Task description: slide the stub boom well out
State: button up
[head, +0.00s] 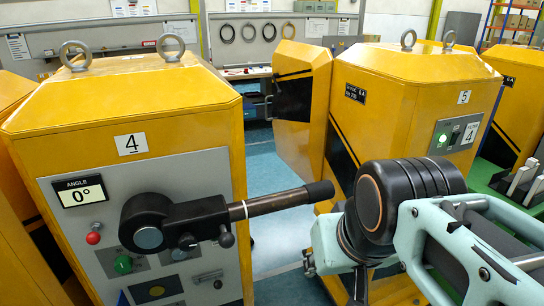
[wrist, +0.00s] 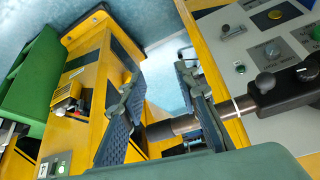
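The stub boom (head: 275,203) sticks out to the right from a black pivot head (head: 150,222) on the front panel of yellow cabinet 4. It is nearly level, with a thin white ring on its shaft and a dark grip at its free end. In the wrist view the stub boom (wrist: 185,125) comes in from the right, behind one finger, and its dark end shows between the fingers. My gripper (wrist: 158,92) is open; I cannot tell whether either finger touches the boom. In the head view my wrist hides most of the gripper.
The angle display (head: 80,191) on cabinet 4 reads 0°. A red button (head: 93,238) and a green button (head: 123,264) sit on its panel. Yellow cabinet 5 (head: 400,85) stands close behind my arm. Blue floor (head: 268,180) shows between the cabinets.

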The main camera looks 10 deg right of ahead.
aim_at(318, 192)
jog(key=i+l, duration=0.15)
jog(key=l, duration=0.25)
jog(key=i+l, duration=0.1)
jog(key=l, duration=0.25)
jog(key=i+l+u, duration=0.15)
jog(key=i, duration=0.35)
jog(key=k+l, duration=0.15)
jog(key=k+l+z, duration=0.15)
jog(key=l, duration=0.15)
